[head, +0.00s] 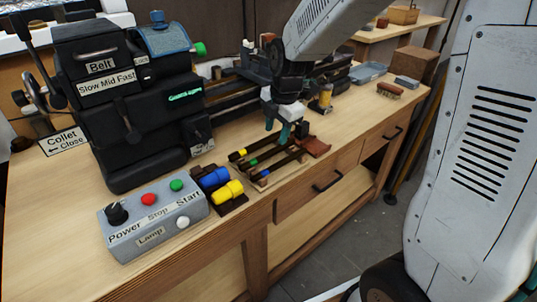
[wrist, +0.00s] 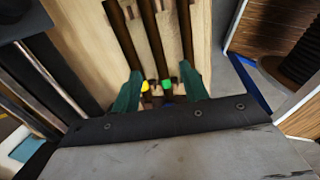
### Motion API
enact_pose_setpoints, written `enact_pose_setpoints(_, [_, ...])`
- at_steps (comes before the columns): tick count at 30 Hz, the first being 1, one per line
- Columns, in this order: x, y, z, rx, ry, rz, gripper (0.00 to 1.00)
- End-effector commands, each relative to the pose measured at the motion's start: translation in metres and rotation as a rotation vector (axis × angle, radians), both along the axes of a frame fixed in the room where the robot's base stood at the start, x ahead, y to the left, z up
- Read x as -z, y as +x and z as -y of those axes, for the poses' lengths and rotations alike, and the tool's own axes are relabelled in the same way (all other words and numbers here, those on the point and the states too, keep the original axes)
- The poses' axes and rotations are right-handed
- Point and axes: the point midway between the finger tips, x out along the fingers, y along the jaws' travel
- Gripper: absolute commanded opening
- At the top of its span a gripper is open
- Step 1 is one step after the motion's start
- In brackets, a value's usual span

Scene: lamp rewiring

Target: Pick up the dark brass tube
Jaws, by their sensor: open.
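Three dark brown tubes lie side by side on the bench, with a yellow-marked tube (head: 258,146), a green-marked tube (head: 272,154) and a blue-marked tube (head: 285,163). I cannot tell by colour which is the dark brass one. My gripper (head: 285,132) points down over the tubes with its teal fingers apart. In the wrist view my gripper (wrist: 160,92) is open, with the yellow mark (wrist: 145,87) and the green mark (wrist: 167,87) between the fingers. The right finger overlaps the rightmost tube (wrist: 186,30). Nothing is held. The height of the fingertips above the tubes is unclear.
A grey control box (head: 152,220) and blue and yellow cylinders (head: 229,190) on a dark holder stand at the near left. The black lathe (head: 125,110) stands behind. A reddish-brown piece (head: 316,147) lies beside the tubes. The bench's front edge is close.

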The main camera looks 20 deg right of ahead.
Motion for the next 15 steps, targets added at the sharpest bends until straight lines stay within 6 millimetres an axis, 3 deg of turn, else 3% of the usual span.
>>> enact_pose_setpoints(15, [0.065, 0.015, -0.008, -0.011, -0.002, -0.003, 0.44])
